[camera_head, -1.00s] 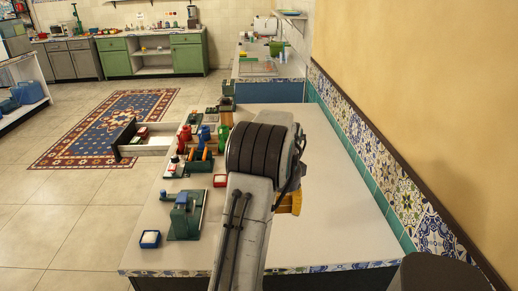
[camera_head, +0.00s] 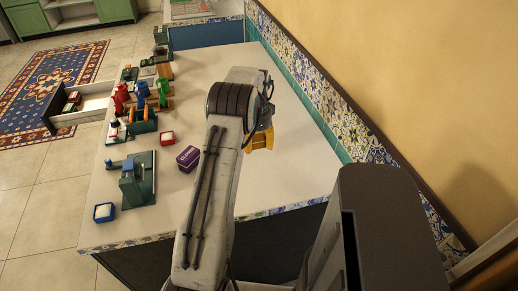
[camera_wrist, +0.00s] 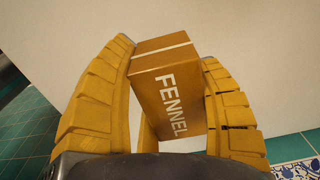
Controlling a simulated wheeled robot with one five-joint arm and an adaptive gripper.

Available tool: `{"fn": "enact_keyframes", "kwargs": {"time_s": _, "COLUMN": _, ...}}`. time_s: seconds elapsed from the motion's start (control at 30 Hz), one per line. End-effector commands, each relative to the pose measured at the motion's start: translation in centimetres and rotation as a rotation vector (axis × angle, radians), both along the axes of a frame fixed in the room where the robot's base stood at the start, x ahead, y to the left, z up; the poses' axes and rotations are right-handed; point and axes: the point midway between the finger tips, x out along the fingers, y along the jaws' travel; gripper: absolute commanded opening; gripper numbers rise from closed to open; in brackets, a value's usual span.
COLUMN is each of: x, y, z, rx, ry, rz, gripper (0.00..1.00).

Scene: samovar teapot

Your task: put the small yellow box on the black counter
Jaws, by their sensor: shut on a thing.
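My gripper (camera_wrist: 165,54) has its two yellow ribbed fingers closed around a small ochre-yellow box (camera_wrist: 168,82) marked FENNEL. The box is slightly tilted between the fingers, with a pale band across its upper part. The counter's front (camera_head: 150,268) is dark. I cannot make out a black counter top in these frames.
A drawer (camera_head: 85,108) is pulled out. A tiled wall (camera_head: 350,118) borders the right.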

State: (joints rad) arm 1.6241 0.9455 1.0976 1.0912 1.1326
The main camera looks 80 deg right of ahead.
Motion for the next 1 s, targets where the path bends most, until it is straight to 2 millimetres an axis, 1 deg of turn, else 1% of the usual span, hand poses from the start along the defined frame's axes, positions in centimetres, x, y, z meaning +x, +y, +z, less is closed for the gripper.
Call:
{"fn": "enact_keyframes", "kwargs": {"time_s": 0.1, "x": -0.4, "y": -0.5, "z": -0.4, "rx": 0.001, "ry": 0.0, "rz": 0.0, "gripper": 0.27}}
{"fn": "enact_keyframes", "kwargs": {"time_s": 0.33, "x": -0.6, "y": -0.7, "z": -0.9, "rx": 0.002, "ry": 0.0, "rz": 0.0, "gripper": 0.27}}
{"fn": "enact_keyframes", "kwargs": {"time_s": 0.47, "x": -0.6, "y": -0.6, "z": -2.0, "rx": 0.005, "ry": 0.0, "rz": 0.0, "gripper": 0.27}}
{"fn": "enact_keyframes", "kwargs": {"time_s": 0.6, "x": -0.6, "y": -0.7, "z": -3.8, "rx": 0.002, "ry": 0.0, "rz": 0.0, "gripper": 0.27}}
{"fn": "enact_keyframes", "kwargs": {"time_s": 0.7, "x": -0.6, "y": -0.7, "z": -4.4, "rx": 0.002, "ry": 0.0, "rz": 0.0, "gripper": 0.27}}
{"fn": "enact_keyframes", "kwargs": {"time_s": 1.0, "x": -0.6, "y": -0.7, "z": -4.6, "rx": 0.0, "ry": 0.0, "rz": 0.0, "gripper": 0.27}}
